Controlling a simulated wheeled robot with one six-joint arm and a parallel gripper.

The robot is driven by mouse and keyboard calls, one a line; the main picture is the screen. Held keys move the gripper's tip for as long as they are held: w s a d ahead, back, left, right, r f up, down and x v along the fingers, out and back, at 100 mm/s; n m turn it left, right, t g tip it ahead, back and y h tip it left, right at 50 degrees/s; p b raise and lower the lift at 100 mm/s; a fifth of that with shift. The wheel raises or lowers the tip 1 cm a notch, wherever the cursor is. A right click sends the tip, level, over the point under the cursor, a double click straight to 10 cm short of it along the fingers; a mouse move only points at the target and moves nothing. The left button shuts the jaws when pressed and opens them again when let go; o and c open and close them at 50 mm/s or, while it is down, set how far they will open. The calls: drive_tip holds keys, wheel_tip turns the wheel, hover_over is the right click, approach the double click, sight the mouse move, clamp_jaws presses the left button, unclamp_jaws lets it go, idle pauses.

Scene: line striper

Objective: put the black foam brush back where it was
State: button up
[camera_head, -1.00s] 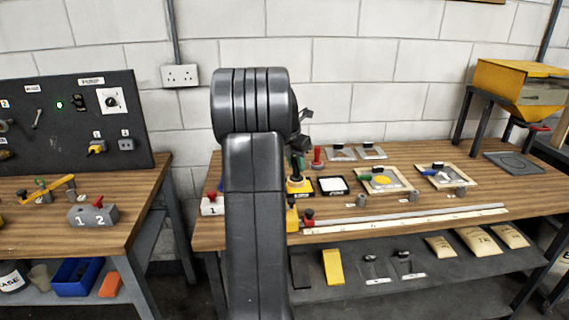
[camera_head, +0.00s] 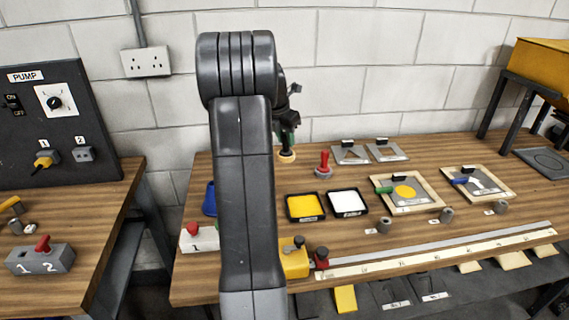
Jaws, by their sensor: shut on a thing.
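My gripper (camera_head: 288,120) is seen from behind and partly hidden by my arm. It is shut on a dark handle that looks like the black foam brush (camera_head: 287,155); a round tan pad shows at its lower end. The brush is upright near the back of the wooden bench, left of a red-knobbed round tool (camera_head: 323,166). I cannot tell whether the pad touches the bench. A yellow paint tray (camera_head: 305,207) and a white paint tray (camera_head: 347,203) lie in front of it.
Two framed stencils (camera_head: 410,208) (camera_head: 493,195) with green- and blue-handled brushes lie to the right. Metal stencil plates (camera_head: 350,154) lie at the back. A yellow block (camera_head: 294,262) and a long rule (camera_head: 430,258) line the front. A blue tray (camera_head: 209,200) is partly hidden by my arm.

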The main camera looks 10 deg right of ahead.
sight(284, 153)
wheel_tip(284, 153, down, 8)
drive_tip(key=shift+r, duration=0.2)
drive_tip(key=shift+s, duration=0.1)
drive_tip(key=shift+f, duration=0.15)
drive_tip(key=o, duration=0.9)
drive_tip(key=v, duration=1.2)
